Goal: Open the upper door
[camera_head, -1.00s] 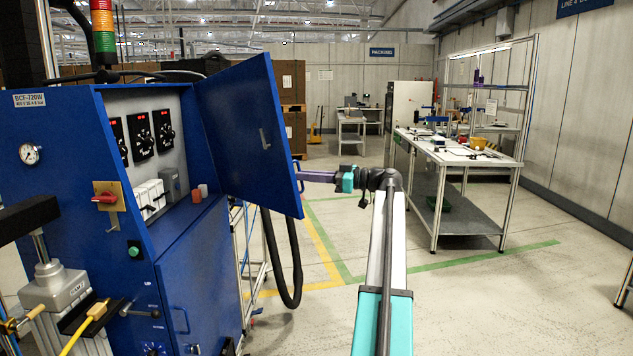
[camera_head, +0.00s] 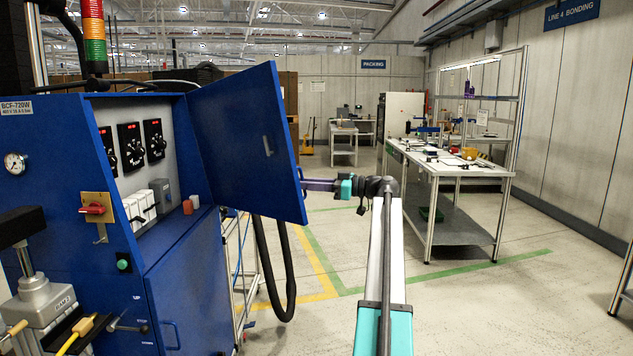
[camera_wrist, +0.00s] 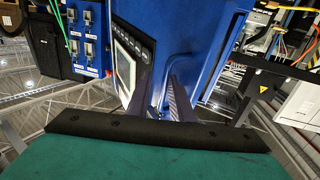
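The upper door (camera_head: 235,140) of the blue cabinet stands swung wide out, its inner face with a small latch showing in the head view. My gripper (camera_head: 306,185) is at the door's free edge, on its outer side. In the wrist view, the blue bar handle (camera_wrist: 173,59) of the door runs down between the two dark fingers of my gripper (camera_wrist: 162,80). The fingers are close together around it; their exact contact is hard to see. The door hides part of the gripper in the head view.
Open cabinet space with dials and switches (camera_head: 133,146) shows left of the door. The lower door (camera_head: 190,280) is closed. A black hose (camera_head: 268,275) hangs beside the cabinet. A workbench (camera_head: 455,170) stands at the right; floor between is clear.

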